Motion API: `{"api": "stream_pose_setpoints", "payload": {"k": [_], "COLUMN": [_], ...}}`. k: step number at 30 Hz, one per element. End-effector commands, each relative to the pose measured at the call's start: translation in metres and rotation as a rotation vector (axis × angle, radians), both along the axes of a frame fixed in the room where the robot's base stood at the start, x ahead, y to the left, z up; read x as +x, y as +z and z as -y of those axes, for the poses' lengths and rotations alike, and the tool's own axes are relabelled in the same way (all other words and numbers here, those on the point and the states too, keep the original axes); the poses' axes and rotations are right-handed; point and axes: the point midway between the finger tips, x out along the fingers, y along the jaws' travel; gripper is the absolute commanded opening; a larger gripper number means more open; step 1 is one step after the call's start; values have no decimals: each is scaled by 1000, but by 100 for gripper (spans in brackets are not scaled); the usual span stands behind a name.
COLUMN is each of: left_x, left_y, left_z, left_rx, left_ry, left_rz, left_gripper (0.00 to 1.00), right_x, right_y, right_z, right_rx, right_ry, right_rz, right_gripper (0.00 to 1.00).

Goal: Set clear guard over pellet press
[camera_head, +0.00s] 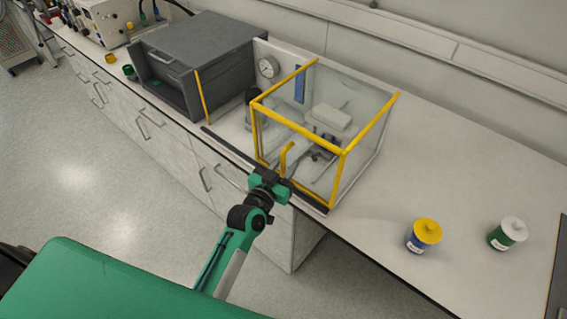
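The clear guard (368,130) is a see-through box with yellow edges on the white bench. A pale block and grey metal parts, seemingly of the pellet press (331,117), show through its panes. A dial gauge (268,67) sits on the pale back panel, left of the guard. A curved yellow handle (286,153) is on the guard's front. My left gripper (284,176), green and black, is at the handle's lower end. Its fingers are too small and overlapped to tell whether they are shut on it. My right gripper is out of view.
A dark grey box-shaped unit (205,52) stands left of the guard, with a yellow upright bar (203,97) beside it. A dark rail (229,147) runs along the bench front. A yellow-lidded jar (426,233) and a white-lidded jar (508,233) stand at right, with clear bench around.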

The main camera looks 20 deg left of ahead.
Motion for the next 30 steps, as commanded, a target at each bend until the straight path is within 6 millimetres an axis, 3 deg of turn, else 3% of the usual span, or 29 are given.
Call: {"api": "stream_pose_setpoints", "payload": {"k": [7,11,30], "left_x": [-1,-12,-118], "left_y": [0,-2,-2], "left_z": [-2,-4,-23], "left_rx": [2,2,3], "left_ry": [2,2,0], "left_rz": [2,0,0], "left_gripper": [32,32,32], "right_x": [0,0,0], "right_y": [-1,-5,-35], "right_z": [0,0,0], "right_rx": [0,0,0], "right_ry": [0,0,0], "right_rz": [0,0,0], "right_gripper": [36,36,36]}}
